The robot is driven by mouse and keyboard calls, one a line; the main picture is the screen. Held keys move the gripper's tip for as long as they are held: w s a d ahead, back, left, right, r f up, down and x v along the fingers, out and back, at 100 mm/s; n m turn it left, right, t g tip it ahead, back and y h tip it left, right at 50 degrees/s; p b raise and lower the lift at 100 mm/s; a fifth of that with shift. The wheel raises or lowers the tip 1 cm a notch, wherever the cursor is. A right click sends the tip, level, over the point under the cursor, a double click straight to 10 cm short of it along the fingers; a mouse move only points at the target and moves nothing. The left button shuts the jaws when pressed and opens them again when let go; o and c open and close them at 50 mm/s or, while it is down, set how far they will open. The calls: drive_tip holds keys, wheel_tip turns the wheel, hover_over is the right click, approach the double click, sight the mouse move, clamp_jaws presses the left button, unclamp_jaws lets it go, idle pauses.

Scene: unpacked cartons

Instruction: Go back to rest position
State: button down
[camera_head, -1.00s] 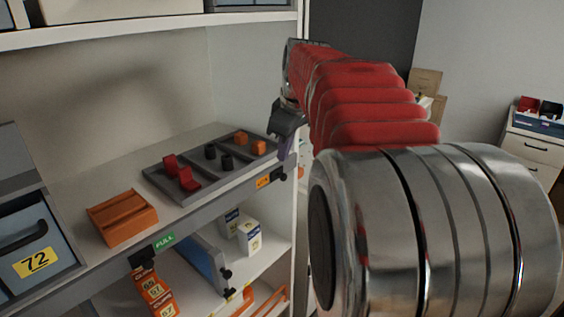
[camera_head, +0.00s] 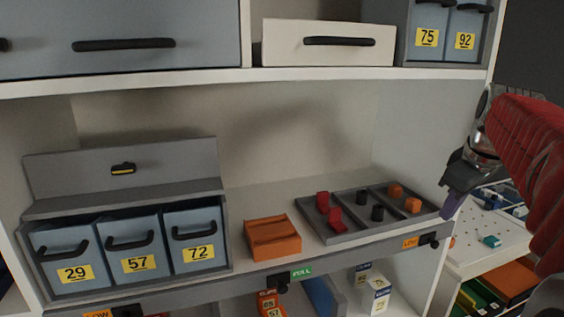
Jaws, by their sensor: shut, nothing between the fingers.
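My gripper (camera_head: 452,203) hangs at the right of the view, at the end of my red-sleeved arm (camera_head: 530,150). It is just right of the shelf's front edge and the grey sorting tray, apart from them as far as I can tell. Its fingers point down and it is shut with nothing in it. The rest of my arm runs out of the right edge of the view.
A grey divided tray (camera_head: 385,229) with red, black and orange pieces lies on the middle shelf, beside an orange block (camera_head: 272,238). Numbered blue-grey bins (camera_head: 130,228) stand at left. Drawers (camera_head: 328,42) fill the upper shelf. A white table (camera_head: 480,240) stands behind my gripper.

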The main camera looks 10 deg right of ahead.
drive_tip(key=s+a+f+m, duration=0.4)
drive_tip(key=a+f+m, duration=0.2)
drive_tip(key=f, duration=0.2)
drive_tip(key=s+a+f, duration=0.2)
drive_tip(key=s+a, duration=0.2)
drive_tip(key=a, duration=0.3)
drive_tip(key=s+a+f+n+y, duration=0.1)
drive_tip(key=s+a+f, duration=0.2)
drive_tip(key=a, duration=0.4)
drive_tip(key=s+a+f+t, duration=0.1)
drive_tip(key=s+a+f, duration=0.2)
drive_tip(key=s+a, duration=0.3)
drive_tip(key=shift+a+n, duration=0.4)
drive_tip(key=shift+a, duration=0.55)
